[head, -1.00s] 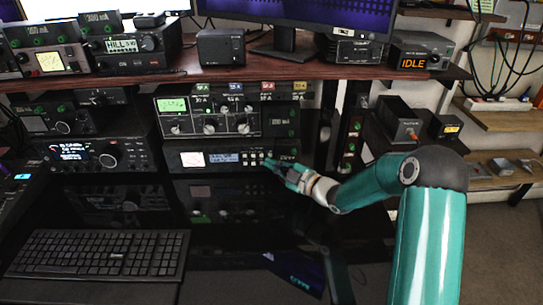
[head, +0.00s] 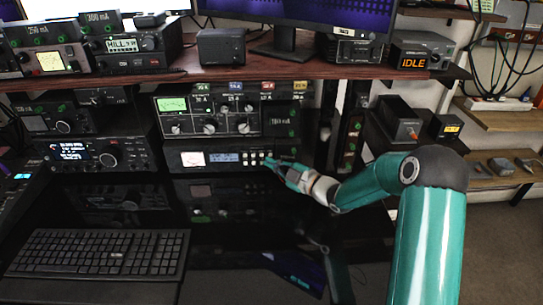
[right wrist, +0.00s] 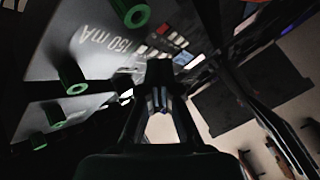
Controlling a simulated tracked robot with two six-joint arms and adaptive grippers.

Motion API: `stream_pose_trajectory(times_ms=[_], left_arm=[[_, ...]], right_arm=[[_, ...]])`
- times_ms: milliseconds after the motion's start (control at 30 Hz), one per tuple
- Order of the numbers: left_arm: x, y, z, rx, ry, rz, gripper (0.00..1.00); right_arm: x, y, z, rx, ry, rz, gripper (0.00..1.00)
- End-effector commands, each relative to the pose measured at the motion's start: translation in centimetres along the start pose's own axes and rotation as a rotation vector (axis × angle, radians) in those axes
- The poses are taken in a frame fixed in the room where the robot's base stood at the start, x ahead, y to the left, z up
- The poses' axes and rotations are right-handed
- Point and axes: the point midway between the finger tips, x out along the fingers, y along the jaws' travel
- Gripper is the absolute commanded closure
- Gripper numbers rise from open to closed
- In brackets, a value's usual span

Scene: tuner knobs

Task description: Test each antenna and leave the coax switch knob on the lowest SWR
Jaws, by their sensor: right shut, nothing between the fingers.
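My right gripper (head: 270,163) is shut and empty, with its tips at the right end of the row of small pale buttons (head: 252,157) on a slim rack unit (head: 222,168). I cannot tell whether it touches them. This unit has a lit white meter (head: 193,159) and a small blue display (head: 224,158). Above it stands a rack unit with a green screen (head: 173,104) and several silver-black knobs (head: 209,127). Which knob is the coax switch cannot be told. In the right wrist view the closed fingers (right wrist: 158,82) point towards the panel.
A desk shelf (head: 290,71) runs above the rack units. A black keyboard (head: 97,254) lies at the lower left. A box reading IDLE (head: 420,60) stands on the right. The right wrist view shows green-ringed knobs (right wrist: 73,77) close to the gripper on its left.

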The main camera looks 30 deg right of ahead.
Motion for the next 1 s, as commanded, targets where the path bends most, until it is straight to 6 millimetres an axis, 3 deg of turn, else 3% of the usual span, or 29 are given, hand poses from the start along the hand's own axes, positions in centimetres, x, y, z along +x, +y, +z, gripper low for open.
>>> stream_pose_trajectory(times_ms=[1000], left_arm=[[0.49,-0.18,0.0,0.0,0.0,0.0,1.0]], right_arm=[[0.58,0.61,0.43,0.0,-0.001,0.001,1.0]])
